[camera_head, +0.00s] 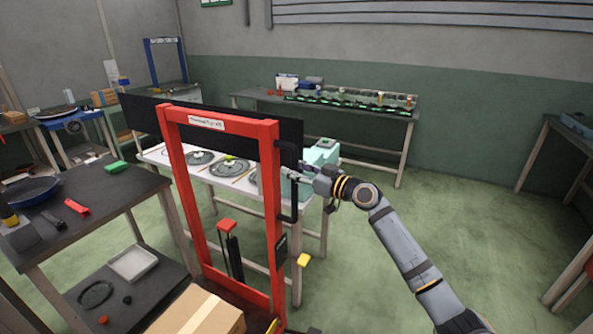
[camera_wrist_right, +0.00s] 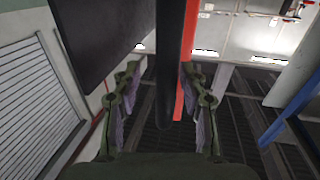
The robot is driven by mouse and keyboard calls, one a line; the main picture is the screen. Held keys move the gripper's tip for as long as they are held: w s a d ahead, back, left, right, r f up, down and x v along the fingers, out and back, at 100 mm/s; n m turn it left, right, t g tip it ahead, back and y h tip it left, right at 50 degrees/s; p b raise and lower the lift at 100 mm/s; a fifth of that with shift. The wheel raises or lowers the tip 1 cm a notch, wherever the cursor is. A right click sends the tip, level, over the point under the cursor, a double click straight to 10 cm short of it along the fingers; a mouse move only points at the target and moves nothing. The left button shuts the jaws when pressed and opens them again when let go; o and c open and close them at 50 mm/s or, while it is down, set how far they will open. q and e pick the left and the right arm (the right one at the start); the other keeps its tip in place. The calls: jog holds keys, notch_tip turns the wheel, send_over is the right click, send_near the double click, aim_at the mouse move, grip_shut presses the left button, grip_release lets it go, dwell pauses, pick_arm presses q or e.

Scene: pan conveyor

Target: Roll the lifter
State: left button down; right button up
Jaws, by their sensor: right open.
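The lifter is a red upright frame (camera_head: 272,190) with a label on its top bar, standing in the middle of the head view. A black handle (camera_head: 294,205) hangs on its right side. My right gripper (camera_head: 304,172) is at the upper part of this handle, reaching in from the right. In the right wrist view, my open gripper (camera_wrist_right: 161,78) has the black handle (camera_wrist_right: 168,60) between its fingers, with gaps on both sides. The red post (camera_wrist_right: 187,55) shows just beyond the right finger. My left gripper is not in view.
A cardboard box (camera_head: 200,314) sits low at the lifter. A dark workbench (camera_head: 120,193) stands close on the left, with a blue pan (camera_head: 30,192). A white table (camera_head: 215,185) with round plates is behind the lifter. Green floor (camera_head: 490,230) is clear on the right.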

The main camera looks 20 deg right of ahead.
jog(key=v, duration=0.7)
jog(key=shift+s, duration=0.25)
jog(key=shift+d, duration=0.1)
